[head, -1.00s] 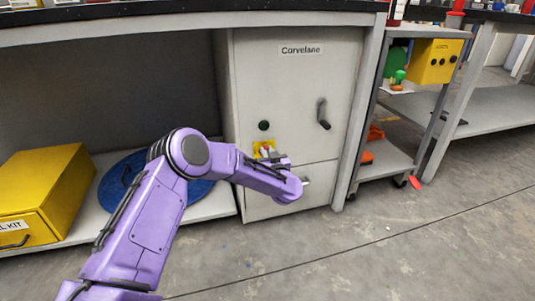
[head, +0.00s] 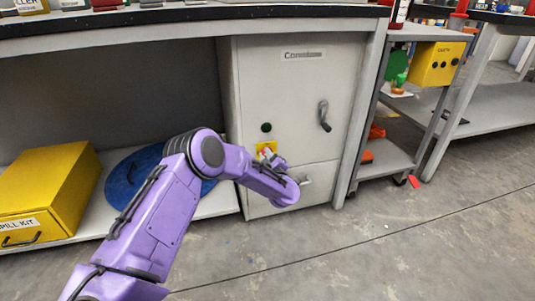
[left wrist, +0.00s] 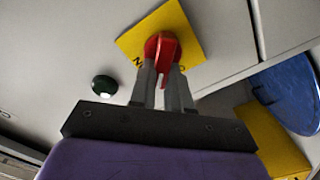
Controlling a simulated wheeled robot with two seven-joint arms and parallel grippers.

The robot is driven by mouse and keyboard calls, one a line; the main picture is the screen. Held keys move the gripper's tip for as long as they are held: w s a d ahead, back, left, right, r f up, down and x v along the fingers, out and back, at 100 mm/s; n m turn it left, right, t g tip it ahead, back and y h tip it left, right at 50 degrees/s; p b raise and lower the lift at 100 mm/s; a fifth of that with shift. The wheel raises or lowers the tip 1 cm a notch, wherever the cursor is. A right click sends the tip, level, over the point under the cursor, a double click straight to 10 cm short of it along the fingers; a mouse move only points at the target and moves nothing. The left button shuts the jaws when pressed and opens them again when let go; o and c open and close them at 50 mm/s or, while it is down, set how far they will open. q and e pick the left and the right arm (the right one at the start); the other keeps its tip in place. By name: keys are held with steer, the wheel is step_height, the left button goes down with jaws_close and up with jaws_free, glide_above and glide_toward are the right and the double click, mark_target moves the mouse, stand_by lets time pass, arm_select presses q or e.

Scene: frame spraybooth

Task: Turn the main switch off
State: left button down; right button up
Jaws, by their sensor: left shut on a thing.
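The main switch is a red rotary handle (left wrist: 163,47) on a yellow plate (left wrist: 193,31) on the grey cabinet's front. In the left wrist view the handle sits between my left gripper's two fingers (left wrist: 163,80), which are shut on it. The handle lies at an angle to the plate's edges; the plate's lettering is mostly covered. In the head view the yellow plate (head: 261,147) shows small behind my left gripper (head: 269,156), and the handle is mostly hidden. My right gripper is in neither view.
The cabinet (head: 295,90) has a round dark green button (head: 266,127) above the plate, a dark lever handle (head: 324,116) and a lower drawer. A yellow spill kit box (head: 45,190) and blue round lid (head: 125,180) lie on the left shelf. Floor in front is clear.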

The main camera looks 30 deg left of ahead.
arm_select(q)
steer(key=shift+s+a+f+n, duration=0.1)
steer(key=shift+f+n, duration=0.1)
steer(key=shift+n, duration=1.2)
steer(key=shift+s+d+f+n, duration=0.1)
steer(key=shift+f+n, duration=0.15)
steer(key=shift+n, duration=1.15)
steer(key=shift+a+f+n, duration=0.1)
steer(key=shift+f+n, duration=0.1)
steer(key=shift+n, duration=1.2)
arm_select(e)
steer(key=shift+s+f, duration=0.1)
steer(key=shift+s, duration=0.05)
arm_select(q)
steer(key=c, duration=1.1)
jaws_free()
steer(key=shift+r, duration=0.1)
steer(key=p+v, duration=0.3)
steer(key=v, duration=0.7)
steer(key=shift+s+p, duration=0.25)
steer(key=shift+p, duration=0.1)
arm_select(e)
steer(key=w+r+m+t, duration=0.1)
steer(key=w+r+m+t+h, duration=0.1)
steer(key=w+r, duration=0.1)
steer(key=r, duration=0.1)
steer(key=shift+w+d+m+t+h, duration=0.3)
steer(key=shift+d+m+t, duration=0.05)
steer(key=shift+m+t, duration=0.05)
